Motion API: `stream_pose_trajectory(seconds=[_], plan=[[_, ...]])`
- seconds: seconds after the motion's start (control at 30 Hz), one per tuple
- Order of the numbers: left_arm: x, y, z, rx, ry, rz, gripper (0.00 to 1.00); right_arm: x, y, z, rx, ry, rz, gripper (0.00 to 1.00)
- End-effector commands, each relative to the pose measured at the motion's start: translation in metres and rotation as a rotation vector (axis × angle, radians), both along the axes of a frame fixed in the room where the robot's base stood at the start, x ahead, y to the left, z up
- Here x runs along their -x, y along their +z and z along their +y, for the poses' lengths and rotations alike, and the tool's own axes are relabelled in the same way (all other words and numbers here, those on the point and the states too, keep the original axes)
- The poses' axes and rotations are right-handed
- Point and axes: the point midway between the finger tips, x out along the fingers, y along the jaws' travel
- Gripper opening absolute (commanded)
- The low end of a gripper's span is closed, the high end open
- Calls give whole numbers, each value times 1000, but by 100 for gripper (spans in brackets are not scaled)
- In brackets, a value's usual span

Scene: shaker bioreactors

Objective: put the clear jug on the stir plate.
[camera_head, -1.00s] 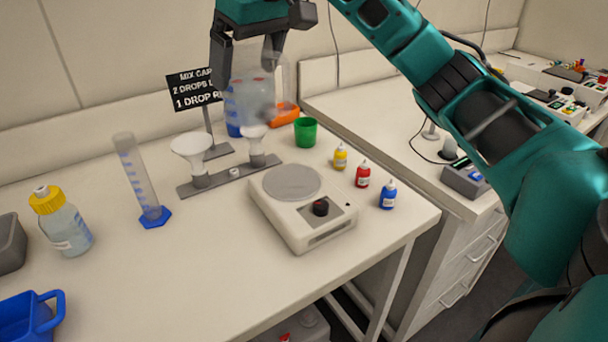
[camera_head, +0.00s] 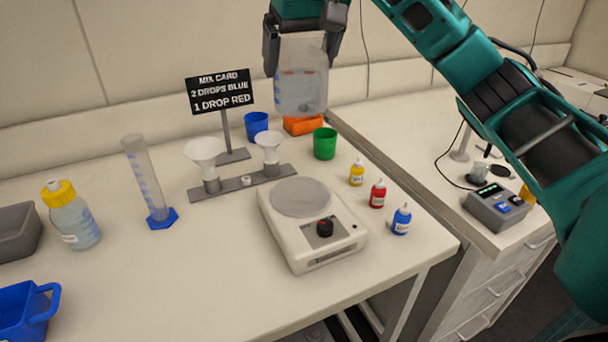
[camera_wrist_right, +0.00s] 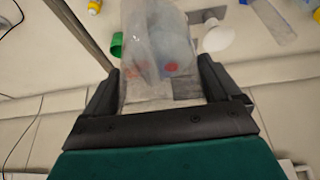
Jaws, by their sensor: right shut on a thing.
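The clear jug (camera_head: 301,88) is see-through with red marks and hangs in the air above the back of the table. My right gripper (camera_head: 302,52) is shut on the jug near its top and holds it upright. In the right wrist view the jug (camera_wrist_right: 158,45) sits between the two fingers of the right gripper (camera_wrist_right: 160,88). The stir plate (camera_head: 312,228) is a white box with a round grey top and a black knob. It stands on the table below and in front of the jug, with its round top empty. My left gripper is not seen.
Behind the plate stand a funnel rack (camera_head: 242,183), a mix card sign (camera_head: 219,90), a blue cup (camera_head: 256,126), an orange block (camera_head: 303,125) and a green cup (camera_head: 325,143). Yellow (camera_head: 357,172), red (camera_head: 378,194) and blue (camera_head: 401,219) dropper bottles stand to its right. A cylinder (camera_head: 150,180) stands left.

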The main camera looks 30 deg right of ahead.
Motion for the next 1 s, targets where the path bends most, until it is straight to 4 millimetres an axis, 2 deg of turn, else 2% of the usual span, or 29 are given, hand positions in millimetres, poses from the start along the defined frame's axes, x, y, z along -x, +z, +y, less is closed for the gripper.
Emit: stream_pose_trajectory(seconds=[0.53,0.63,0.83,1.0], plan=[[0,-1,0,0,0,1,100,1,-119,-1,0,1,2,44],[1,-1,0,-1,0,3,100,1,-134,0,0,1,-1,44],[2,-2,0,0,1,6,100,0,-149,0,-1,2,-2,44],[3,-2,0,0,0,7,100,0,-175,-1,0,0,0,44]])
